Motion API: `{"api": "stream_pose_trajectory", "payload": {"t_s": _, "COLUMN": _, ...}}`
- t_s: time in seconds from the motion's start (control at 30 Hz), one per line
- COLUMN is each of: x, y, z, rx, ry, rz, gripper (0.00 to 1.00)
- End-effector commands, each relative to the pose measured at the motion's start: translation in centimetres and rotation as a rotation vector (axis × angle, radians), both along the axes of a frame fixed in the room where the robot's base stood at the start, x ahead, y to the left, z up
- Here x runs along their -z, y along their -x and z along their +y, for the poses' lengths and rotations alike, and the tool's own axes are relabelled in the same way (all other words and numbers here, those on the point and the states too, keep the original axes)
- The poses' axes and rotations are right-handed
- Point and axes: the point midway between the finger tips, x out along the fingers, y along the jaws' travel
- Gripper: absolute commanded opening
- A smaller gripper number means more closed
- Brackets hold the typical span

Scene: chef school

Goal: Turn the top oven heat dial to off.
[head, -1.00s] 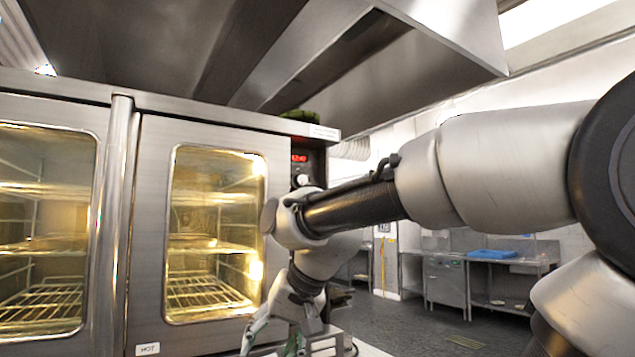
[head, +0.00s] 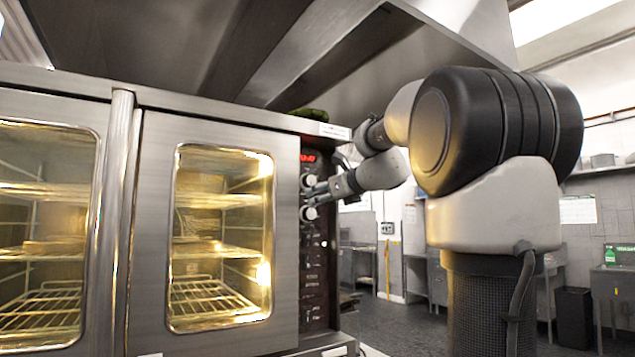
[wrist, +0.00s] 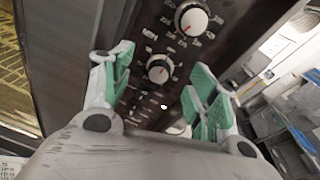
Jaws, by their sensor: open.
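The oven's dark control panel (head: 314,255) carries two white-faced round dials. The top dial (head: 308,180) is below a red display; it also shows at the upper edge of the wrist view (wrist: 191,19). The second dial (head: 309,213) is lower; in the wrist view (wrist: 158,70) it appears between my fingers. My gripper (head: 316,193) is at the panel, around the height between the dials. In the wrist view my gripper (wrist: 160,72) is open and empty, its green-padded fingers apart. Whether a finger touches the panel or a dial, I cannot tell. The exact dial settings are too small to read.
The steel oven (head: 228,110) has lit glass doors (head: 220,240) left of the panel. A large hood (head: 270,40) hangs above. Steel tables and open floor (head: 410,325) lie to the right.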

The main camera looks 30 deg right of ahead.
Motion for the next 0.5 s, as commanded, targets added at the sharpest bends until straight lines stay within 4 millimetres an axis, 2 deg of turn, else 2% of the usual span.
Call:
{"api": "stream_pose_trajectory", "payload": {"t_s": 0.1, "x": -2.2, "y": -0.7, "z": -0.5, "rx": 0.031, "ry": -0.15, "rz": -0.047, "gripper": 0.59}}
{"api": "stream_pose_trajectory", "payload": {"t_s": 0.27, "x": -4.6, "y": -1.3, "z": -1.2, "rx": 0.056, "ry": -0.328, "rz": -0.102, "gripper": 0.59}}
{"api": "stream_pose_trajectory", "payload": {"t_s": 0.37, "x": -5.2, "y": -1.8, "z": -1.3, "rx": 0.062, "ry": -0.383, "rz": -0.116, "gripper": 0.59}}
{"api": "stream_pose_trajectory", "payload": {"t_s": 0.5, "x": -5.2, "y": -3.7, "z": -1.2, "rx": 0.06, "ry": -0.389, "rz": -0.116, "gripper": 0.59}}
